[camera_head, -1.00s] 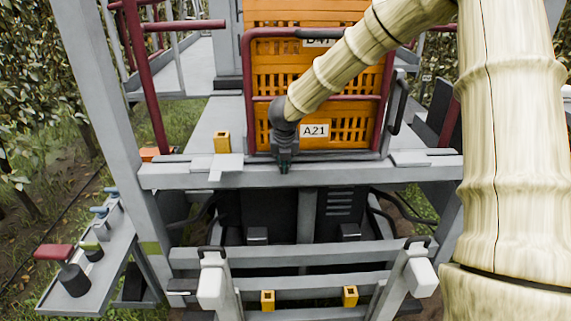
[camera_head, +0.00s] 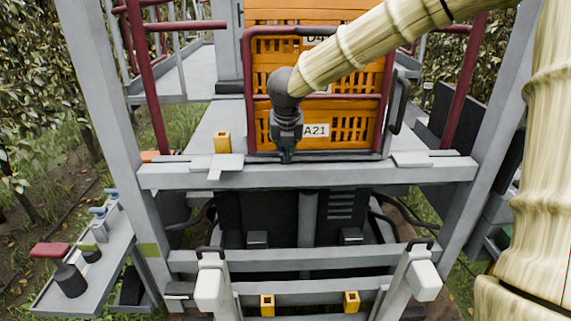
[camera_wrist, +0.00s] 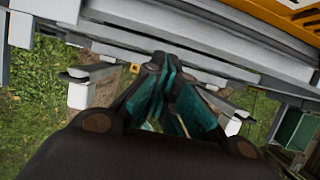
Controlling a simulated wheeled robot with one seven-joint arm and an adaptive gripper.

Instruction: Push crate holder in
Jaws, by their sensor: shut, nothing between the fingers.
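My gripper (camera_head: 286,157) is shut and empty, pointing down just in front of the lower edge of the stacked orange crates (camera_head: 362,128). It hangs close to the grey crossbeam (camera_head: 400,175); whether it touches is unclear. The red tubular frame (camera_head: 249,95) stands around the front of the crates. Below, a grey frame with two slanted arms, which looks like the crate holder (camera_head: 300,256), sticks out toward me. In the wrist view my closed teal fingers (camera_wrist: 178,85) show, with grey bars (camera_wrist: 110,35) and a strip of orange crate (camera_wrist: 270,14) behind.
Yellow blocks (camera_head: 222,142) sit on the platform and lower frame. A side panel with knobs and a red handle (camera_head: 50,250) stands at the left. Dark boxes (camera_head: 260,215) fill the space under the crossbeam. Leafy trees (camera_head: 30,100) line the left side.

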